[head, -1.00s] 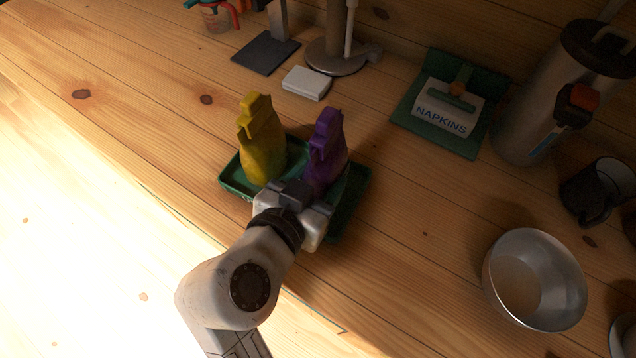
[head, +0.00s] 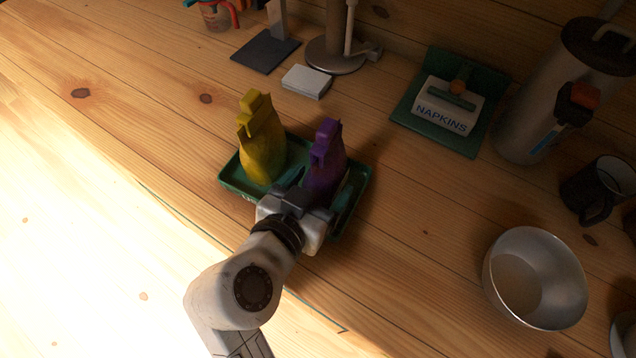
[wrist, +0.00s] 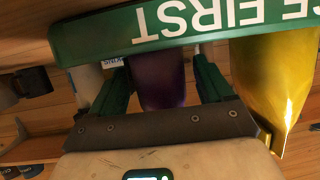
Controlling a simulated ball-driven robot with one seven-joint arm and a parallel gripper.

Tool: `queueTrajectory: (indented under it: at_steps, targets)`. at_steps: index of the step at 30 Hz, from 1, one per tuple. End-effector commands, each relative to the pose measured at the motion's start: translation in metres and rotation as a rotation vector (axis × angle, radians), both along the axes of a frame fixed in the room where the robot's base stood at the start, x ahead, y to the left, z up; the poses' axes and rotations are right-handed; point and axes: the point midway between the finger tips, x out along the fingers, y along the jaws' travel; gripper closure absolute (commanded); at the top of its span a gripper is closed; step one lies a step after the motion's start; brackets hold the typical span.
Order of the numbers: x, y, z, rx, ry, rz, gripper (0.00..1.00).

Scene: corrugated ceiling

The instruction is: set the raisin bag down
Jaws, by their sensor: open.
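The purple bag (head: 325,165), most likely the raisin bag, stands upright on the right part of a green tray (head: 236,181). My gripper (head: 318,192) is low at the near side of this bag. In the wrist view its two green fingers (wrist: 163,85) are open, one on each side of the purple bag (wrist: 162,88), with gaps showing. A yellow bag (head: 262,145) stands on the tray to the left; it also shows at the right of the wrist view (wrist: 275,85). The purple bag's base is hidden behind my gripper.
A napkin holder (head: 445,110), a metal dispenser (head: 540,110), a dark mug (head: 598,190) and a steel bowl (head: 530,280) stand to the right. A white block (head: 306,82) lies behind the tray. The wood left of the tray is clear.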

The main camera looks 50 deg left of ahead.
Motion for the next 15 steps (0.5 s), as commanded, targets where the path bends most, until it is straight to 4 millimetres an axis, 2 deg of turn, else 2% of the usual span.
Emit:
queueTrajectory:
  at_steps: [5,15]
  targets:
    - [-0.01,-0.002,0.005,0.001,-0.001,0.003,0.2]
    - [-0.069,-0.023,0.031,0.002,0.001,0.003,0.2]
